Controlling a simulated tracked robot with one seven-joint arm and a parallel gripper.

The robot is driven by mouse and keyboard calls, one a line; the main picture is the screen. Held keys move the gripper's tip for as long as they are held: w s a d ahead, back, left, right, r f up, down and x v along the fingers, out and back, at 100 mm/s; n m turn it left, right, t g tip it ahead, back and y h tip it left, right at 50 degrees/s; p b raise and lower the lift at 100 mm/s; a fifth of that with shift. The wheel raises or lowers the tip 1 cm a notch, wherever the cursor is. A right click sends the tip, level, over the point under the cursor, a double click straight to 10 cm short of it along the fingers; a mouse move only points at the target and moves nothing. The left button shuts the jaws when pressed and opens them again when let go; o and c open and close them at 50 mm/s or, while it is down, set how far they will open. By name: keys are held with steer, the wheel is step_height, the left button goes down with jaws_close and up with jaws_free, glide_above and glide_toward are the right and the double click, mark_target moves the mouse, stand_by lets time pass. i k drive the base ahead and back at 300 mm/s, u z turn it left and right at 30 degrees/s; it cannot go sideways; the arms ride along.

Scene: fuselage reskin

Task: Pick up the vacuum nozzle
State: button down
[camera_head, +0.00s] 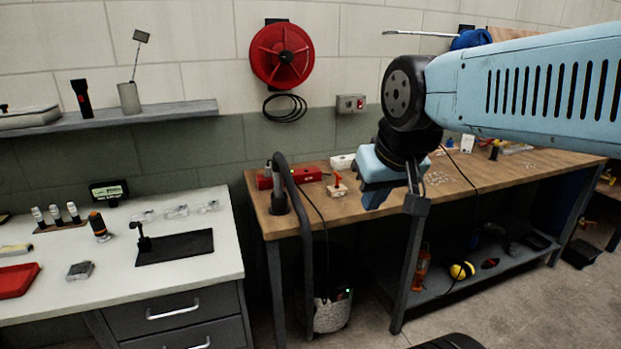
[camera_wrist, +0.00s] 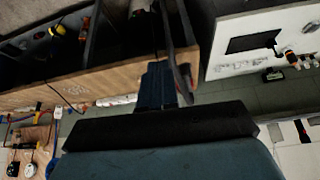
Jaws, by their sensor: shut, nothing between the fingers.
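The vacuum nozzle (camera_head: 277,188) appears to be the dark upright piece at the left end of the wooden bench, standing in a dark round holder. A thick dark hose (camera_head: 303,215) arches beside it and drops past the bench front toward a grey canister (camera_head: 332,311) on the floor. My gripper (camera_head: 374,201) is shut and empty, above the bench and to the right of the nozzle, clearly apart from it. In the wrist view my gripper's dark blue fingers (camera_wrist: 157,78) are together, and the hose (camera_wrist: 178,55) runs close behind them. The nozzle tip is not clear there.
The wooden bench (camera_head: 340,217) holds a red case (camera_head: 290,177) and small parts; a thin cable crosses it. A white workbench (camera_head: 215,262) stands left, with a gap between. A red reel (camera_head: 282,54) hangs on the wall. The lower shelf (camera_head: 446,288) carries tools.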

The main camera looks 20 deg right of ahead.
mark_target(278, 180)
steer(key=z, duration=1.15)
steer(key=k, duration=0.6)
steer(key=u, duration=0.65)
steer(key=i, duration=1)
steer(key=u, duration=0.1)
